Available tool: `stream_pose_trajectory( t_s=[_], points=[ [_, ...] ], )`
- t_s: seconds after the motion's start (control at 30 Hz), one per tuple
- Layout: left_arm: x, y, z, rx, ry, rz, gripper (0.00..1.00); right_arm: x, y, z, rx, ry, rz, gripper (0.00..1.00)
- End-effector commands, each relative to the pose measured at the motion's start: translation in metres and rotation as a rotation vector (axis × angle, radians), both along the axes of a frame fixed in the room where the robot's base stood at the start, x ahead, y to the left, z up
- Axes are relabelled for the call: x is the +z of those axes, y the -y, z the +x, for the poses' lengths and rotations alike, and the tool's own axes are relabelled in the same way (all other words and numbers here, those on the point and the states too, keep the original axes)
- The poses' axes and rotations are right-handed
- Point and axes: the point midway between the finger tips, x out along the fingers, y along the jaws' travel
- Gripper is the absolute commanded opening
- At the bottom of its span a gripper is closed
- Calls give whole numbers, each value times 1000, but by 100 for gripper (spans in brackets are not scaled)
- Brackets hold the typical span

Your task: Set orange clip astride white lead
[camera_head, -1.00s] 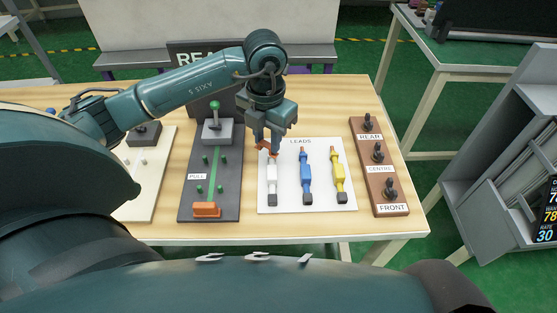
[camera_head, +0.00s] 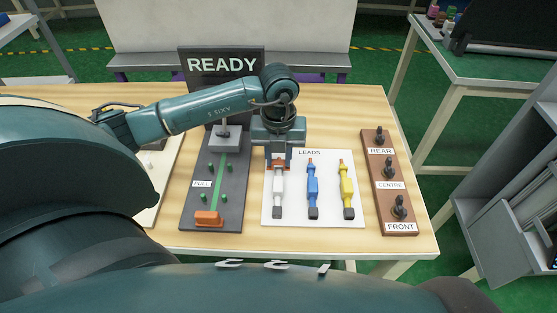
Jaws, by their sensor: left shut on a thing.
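The white lead (camera_head: 278,187) lies lengthwise at the left of the white LEADS board (camera_head: 328,213), with a dark end toward me. My left gripper (camera_head: 278,163) is over the far end of the white lead, pointing down. It is shut on the orange clip (camera_head: 271,166), of which only a small part shows between and beside the fingers. The clip is at the lead's upper end; I cannot tell whether it touches or straddles it. My right gripper is not in view.
A blue lead (camera_head: 313,190) and a yellow lead (camera_head: 347,190) lie to the right on the same board. A brown panel (camera_head: 390,205) with REAR, CENTRE and FRONT switches is further right. A dark PULL board (camera_head: 230,213) with an orange block (camera_head: 207,218) is to the left.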

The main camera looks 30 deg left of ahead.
Motion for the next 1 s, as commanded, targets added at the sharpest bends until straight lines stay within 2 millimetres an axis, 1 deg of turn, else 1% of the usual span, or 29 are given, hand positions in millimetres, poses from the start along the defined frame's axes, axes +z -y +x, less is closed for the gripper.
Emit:
stream_pose_trajectory(
  t_s=[0.03,0.13,0.37,0.7,0.87,0.9,1.0],
  points=[
    [-9,0,-1,0,-6,0,7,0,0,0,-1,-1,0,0],
    [-19,0,-1,0,-3,1,7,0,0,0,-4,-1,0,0],
    [-21,0,0,-1,0,0,7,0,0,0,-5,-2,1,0],
    [-31,0,0,-1,0,0,7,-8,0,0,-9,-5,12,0],
    [-32,0,0,-1,0,0,7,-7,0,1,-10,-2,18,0],
    [-32,0,0,-1,0,0,30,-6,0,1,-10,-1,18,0],
    [-32,0,0,-1,0,0,38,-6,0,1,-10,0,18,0]
  ],
)
